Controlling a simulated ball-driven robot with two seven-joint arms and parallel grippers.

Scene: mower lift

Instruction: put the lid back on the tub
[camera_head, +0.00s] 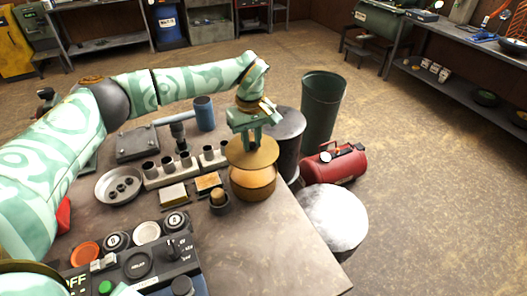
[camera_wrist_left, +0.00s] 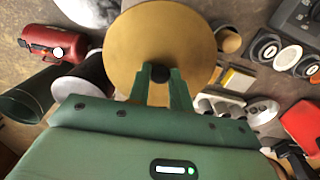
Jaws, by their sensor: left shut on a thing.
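The lid is a round tan disc (camera_head: 262,152) with a dark knob; it also fills the upper middle of the left wrist view (camera_wrist_left: 160,40). My left gripper (camera_head: 254,141) is shut on the lid's knob, and the knob shows between the fingers in the left wrist view (camera_wrist_left: 159,74). The tub (camera_head: 253,184) is a round orange-brown vessel near the table's far right edge. The lid is just above the tub in the head view, seemingly a little apart from it. The lid hides much of the tub's opening. My right gripper is not in view.
The table (camera_head: 270,255) has bare room at front right. A control panel (camera_head: 138,264) is at front left.

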